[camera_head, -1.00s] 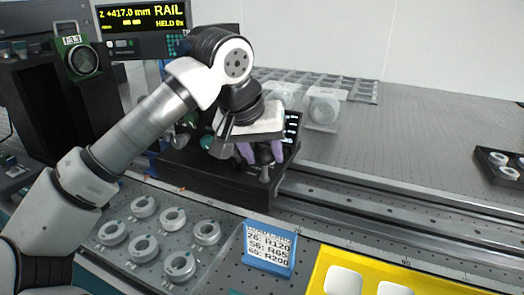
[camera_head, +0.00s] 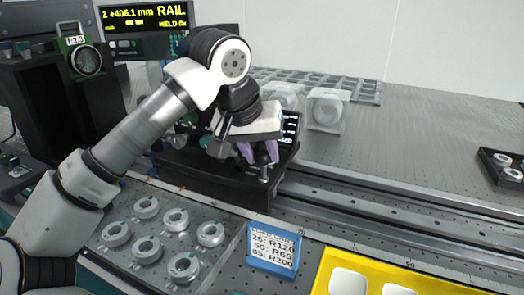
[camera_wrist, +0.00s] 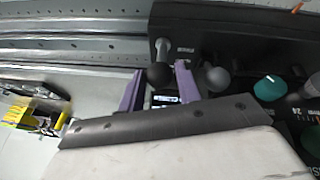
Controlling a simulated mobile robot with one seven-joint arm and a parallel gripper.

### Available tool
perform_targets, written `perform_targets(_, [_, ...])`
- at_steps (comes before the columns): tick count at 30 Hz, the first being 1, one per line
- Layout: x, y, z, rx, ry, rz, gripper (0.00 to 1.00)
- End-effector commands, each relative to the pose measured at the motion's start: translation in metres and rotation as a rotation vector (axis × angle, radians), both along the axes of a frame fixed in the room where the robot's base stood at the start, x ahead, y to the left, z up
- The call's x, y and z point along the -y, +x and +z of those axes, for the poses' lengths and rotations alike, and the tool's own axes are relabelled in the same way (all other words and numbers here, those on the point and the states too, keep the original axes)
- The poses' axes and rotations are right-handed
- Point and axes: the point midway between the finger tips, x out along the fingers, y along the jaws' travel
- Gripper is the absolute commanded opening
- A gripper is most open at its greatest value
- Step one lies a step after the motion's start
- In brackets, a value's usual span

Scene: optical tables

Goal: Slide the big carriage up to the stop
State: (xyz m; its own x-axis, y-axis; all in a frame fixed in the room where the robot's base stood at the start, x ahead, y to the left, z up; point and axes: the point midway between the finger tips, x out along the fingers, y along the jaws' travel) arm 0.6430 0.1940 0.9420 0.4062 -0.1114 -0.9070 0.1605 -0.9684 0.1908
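The big carriage (camera_head: 222,184) is a dark block on the long rail (camera_head: 400,215), left of centre in the head view. It fills the upper right of the wrist view (camera_wrist: 245,28). My gripper (camera_head: 257,156) is low over its right part. In the wrist view, the two purple fingers (camera_wrist: 160,76) stand apart on either side of a dark ball knob (camera_wrist: 158,75), with narrow gaps showing. A second, greyer ball (camera_wrist: 217,78) is outside the right finger. I cannot make out the stop; my arm and the carriage hide the rail's left part.
The display (camera_head: 145,17) reads Z +406.1 mm. Several ring-shaped parts (camera_head: 147,249) lie in front of the carriage at left. A blue-framed card (camera_head: 272,250) and a yellow tray (camera_head: 393,270) stand in front of the rail. The rail right of the carriage is clear.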

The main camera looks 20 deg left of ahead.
Motion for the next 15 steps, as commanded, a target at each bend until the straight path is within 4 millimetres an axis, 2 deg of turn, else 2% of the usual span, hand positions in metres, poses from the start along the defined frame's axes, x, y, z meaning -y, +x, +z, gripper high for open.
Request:
perform_targets(1, [-0.0003,-0.0001,0.0000,0.000,0.000,0.001,0.41])
perform_targets(3, [0.0000,0.0000,0.0001,0.000,0.000,0.000,0.50])
perform_targets(4, [0.0000,0.0000,0.0001,0.000,0.000,0.000,0.52])
perform_targets(11, [0.0005,-0.0001,0.0002,0.000,0.000,-0.001,0.52])
perform_targets(15, [-0.0004,-0.0028,0.0077,0.001,0.000,-0.001,0.52])
